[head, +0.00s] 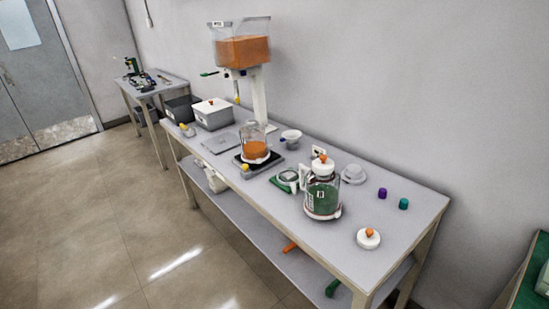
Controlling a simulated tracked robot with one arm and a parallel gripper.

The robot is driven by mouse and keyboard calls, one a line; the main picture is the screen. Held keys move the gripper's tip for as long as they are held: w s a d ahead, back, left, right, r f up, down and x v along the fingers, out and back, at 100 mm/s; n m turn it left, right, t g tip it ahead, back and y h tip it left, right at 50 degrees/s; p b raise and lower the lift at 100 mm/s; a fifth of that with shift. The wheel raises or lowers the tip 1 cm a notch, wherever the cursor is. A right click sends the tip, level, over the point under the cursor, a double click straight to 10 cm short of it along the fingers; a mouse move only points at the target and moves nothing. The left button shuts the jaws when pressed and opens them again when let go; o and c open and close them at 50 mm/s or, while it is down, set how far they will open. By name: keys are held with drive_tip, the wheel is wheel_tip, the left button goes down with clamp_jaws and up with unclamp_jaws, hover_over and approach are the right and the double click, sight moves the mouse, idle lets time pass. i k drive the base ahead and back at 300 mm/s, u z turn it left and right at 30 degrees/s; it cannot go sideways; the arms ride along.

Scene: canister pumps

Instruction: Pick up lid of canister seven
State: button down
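A round white lid with an orange knob (368,238) lies flat near the right front edge of the long table. A clear canister with green contents (322,197) stands left of it; it has a small label, too small to read surely. A white top with an orange knob (322,165) sits on it. A clear canister with orange contents (255,145) stands on a black base further left. I cannot tell which canister is number seven or which lid belongs to it. My gripper is not in view.
The long grey table (415,205) stands against the wall. A hopper with orange contents (242,48), grey bins (212,115), a small green-and-white device (287,181), and purple (382,192) and green (403,204) caps are on it. Open floor (120,220) lies in front.

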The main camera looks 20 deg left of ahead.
sight(368, 238)
drive_tip(key=z, duration=0.3)
drive_tip(key=i, duration=1.3)
drive_tip(key=u, duration=0.5)
